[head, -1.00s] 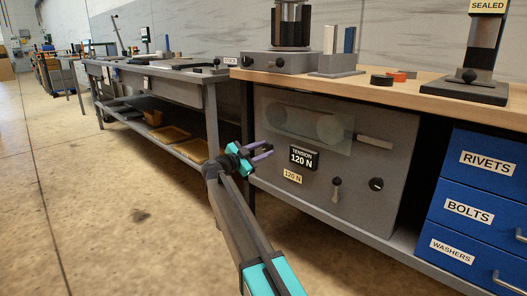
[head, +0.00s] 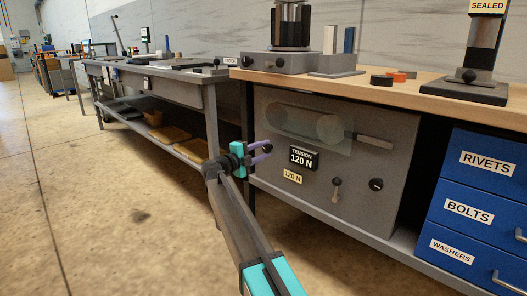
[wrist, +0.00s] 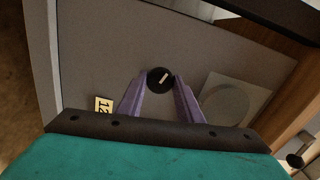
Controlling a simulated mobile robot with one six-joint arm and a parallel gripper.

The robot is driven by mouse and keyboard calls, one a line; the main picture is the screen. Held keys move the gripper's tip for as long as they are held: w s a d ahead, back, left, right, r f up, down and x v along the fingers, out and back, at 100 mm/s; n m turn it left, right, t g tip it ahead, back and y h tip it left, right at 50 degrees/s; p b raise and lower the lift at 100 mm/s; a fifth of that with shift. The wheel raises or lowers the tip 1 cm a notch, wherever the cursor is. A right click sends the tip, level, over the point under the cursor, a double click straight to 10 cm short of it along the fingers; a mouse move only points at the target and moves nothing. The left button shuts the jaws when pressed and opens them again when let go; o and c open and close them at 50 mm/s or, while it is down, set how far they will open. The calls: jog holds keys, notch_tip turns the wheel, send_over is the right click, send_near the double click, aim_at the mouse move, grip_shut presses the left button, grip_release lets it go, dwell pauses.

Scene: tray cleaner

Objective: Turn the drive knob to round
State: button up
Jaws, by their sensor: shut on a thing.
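A black round knob (wrist: 157,83) with a pale pointer line sits on the grey machine panel (wrist: 110,60) in the wrist view. Its line slants up to the right. My gripper (wrist: 161,80) has its two purple fingers shut on this knob, one on each side. In the head view my gripper (head: 267,148) is at the left part of the grey panel (head: 350,215), and the knob shows only as a dark spot at the fingertips. No lettering by this knob is legible. Another black knob (head: 376,184) with a pale mark is at the panel's lower right.
The panel has a tension display (head: 303,158) reading 120 N, a yellow 120 N tag (head: 292,176), a small lever (head: 336,190), a pale bar handle (head: 375,142) and a window (head: 342,138) over round discs. Blue drawers (head: 470,212) stand right. Floor (head: 110,190) is clear left.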

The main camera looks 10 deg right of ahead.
jog(key=shift+a+m, duration=0.15)
jog(key=shift+m, duration=0.35)
jog(key=o, duration=1)
jog(key=shift+c, duration=0.2)
jog(key=shift+o, duration=0.4)
jog(key=p+v, duration=0.1)
jog(key=v, duration=1.2)
jog(key=shift+s+a, duration=0.2)
jog(key=shift+a, duration=0.05)
